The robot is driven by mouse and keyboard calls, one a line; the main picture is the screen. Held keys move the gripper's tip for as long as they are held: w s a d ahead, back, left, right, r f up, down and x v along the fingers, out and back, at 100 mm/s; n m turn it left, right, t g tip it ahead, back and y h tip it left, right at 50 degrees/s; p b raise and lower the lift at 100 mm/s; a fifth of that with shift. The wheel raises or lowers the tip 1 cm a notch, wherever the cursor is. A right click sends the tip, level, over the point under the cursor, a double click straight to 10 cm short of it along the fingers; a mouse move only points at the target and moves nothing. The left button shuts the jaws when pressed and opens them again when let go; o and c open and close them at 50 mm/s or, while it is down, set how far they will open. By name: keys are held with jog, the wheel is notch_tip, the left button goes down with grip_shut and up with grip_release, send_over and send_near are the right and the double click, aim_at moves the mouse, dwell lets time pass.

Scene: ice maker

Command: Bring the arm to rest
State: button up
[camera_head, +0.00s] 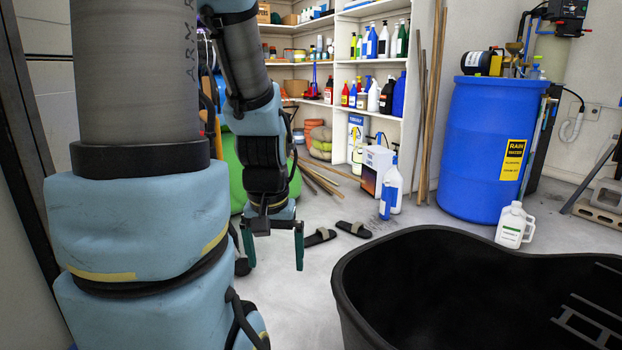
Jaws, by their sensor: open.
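My gripper (273,246) hangs at the end of my blue-sleeved arm, left of the middle of the head view. Its two dark green fingers point down and stand well apart, with nothing between them. It is open and empty above the grey floor. The arm's upper link fills the left of the view, and a second link comes down to the gripper. No ice maker can be made out in this view.
A large black tub (480,285) fills the lower right. A blue rain barrel (487,150), a white jug (514,225) and cleaning bottles (393,188) stand beyond it. Dark sandals (353,230) lie on the floor right of my gripper. Stocked shelves (345,110) line the back wall.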

notch_tip(320, 180, up, 34)
jog(key=p, duration=3.3)
